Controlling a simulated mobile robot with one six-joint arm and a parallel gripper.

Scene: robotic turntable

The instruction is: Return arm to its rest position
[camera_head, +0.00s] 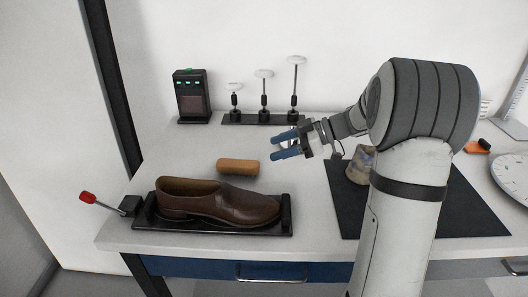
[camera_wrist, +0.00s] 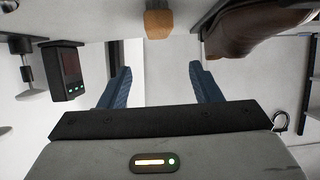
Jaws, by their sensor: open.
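My gripper (camera_head: 284,145) is raised above the back middle of the table, its two blue fingers pointing left. In the wrist view my gripper (camera_wrist: 160,85) has its fingers spread wide with nothing between them. My white and grey arm comes in from the right and hides part of the table. A brown leather shoe (camera_head: 225,201) sits in a black tray (camera_head: 290,222) at the front left, apart from my gripper. A tan cylinder (camera_head: 238,166) lies on the table behind the shoe; it also shows in the wrist view (camera_wrist: 158,22).
A black device (camera_head: 191,97) and a rack of several white-topped tools (camera_head: 263,116) stand at the back. A dark mat (camera_head: 470,205) with a stained cloth-like object (camera_head: 360,165) lies right. A red-knobbed lever (camera_head: 88,198) is at the left. An orange-black item (camera_head: 478,147) and a dial (camera_head: 512,177) lie far right.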

